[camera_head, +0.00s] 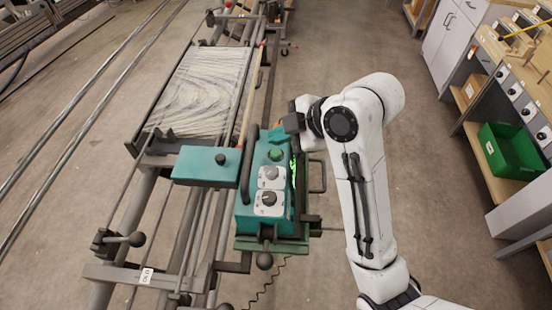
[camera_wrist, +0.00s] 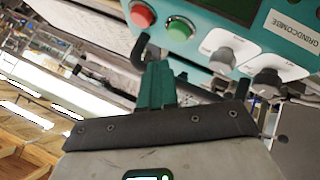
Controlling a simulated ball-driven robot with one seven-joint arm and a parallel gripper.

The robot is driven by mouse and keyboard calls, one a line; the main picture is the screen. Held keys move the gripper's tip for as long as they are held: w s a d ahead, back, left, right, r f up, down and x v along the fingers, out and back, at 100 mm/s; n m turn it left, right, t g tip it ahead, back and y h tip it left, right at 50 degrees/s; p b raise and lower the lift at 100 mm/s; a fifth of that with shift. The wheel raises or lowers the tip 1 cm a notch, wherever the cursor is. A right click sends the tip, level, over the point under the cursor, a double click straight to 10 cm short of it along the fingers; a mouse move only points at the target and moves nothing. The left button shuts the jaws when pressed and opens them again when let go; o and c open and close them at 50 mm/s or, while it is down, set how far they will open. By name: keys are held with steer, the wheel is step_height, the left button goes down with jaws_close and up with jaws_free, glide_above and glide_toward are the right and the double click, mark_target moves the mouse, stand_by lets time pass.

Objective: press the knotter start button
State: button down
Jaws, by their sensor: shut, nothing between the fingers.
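The teal knotter (camera_head: 247,210) sits on the warp frame in the middle of the head view. Its green button (camera_head: 275,154) is above two dark knobs on white plates. In the wrist view, the green button (camera_wrist: 180,28) lies between a red button (camera_wrist: 143,14) and grey knobs (camera_wrist: 222,58). My gripper (camera_wrist: 155,72) is shut and empty, its teal fingers below the buttons in that picture. A gap shows between fingertips and green button. In the head view my gripper is at the knotter's far end, its fingertips hard to make out.
A dark curved handle (camera_head: 250,158) runs along the knotter's left side. A teal block (camera_head: 206,165) is left of it, and the grey warp sheet (camera_head: 205,90) lies beyond. A workbench with a green bin (camera_head: 510,150) stands right. Open floor lies between.

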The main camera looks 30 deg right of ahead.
mark_target(276, 154)
steer(key=shift+f, duration=0.8)
steer(key=shift+f, duration=0.1)
stand_by(1.4)
steer(key=shift+f+b, duration=0.3)
steer(key=shift+b, duration=0.05)
